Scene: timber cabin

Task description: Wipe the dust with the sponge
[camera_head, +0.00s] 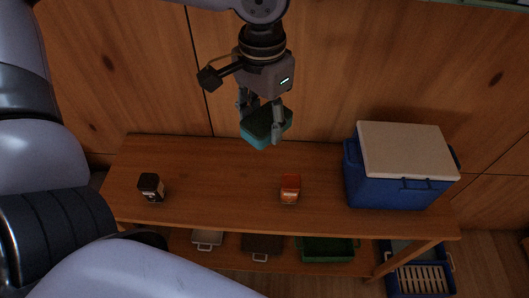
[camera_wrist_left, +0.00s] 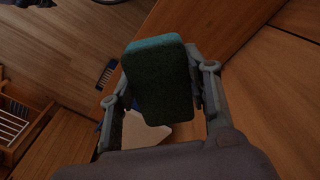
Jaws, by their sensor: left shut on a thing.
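My left gripper (camera_head: 262,118) is shut on the sponge (camera_head: 266,127), which is teal with a dark green face. It holds the sponge above the back part of the wooden table (camera_head: 220,165). In the left wrist view the sponge (camera_wrist_left: 160,85) sits between the two fingers of the left gripper (camera_wrist_left: 158,100). No dust can be made out on the visible tabletop. My right gripper is not in view.
A dark jar (camera_head: 151,187) stands at the table's left and a red-orange container (camera_head: 290,188) near the middle. A blue cooler with a white lid (camera_head: 405,150) stands at the right. Trays (camera_head: 327,250) lie on the lower shelf. A plank wall rises behind.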

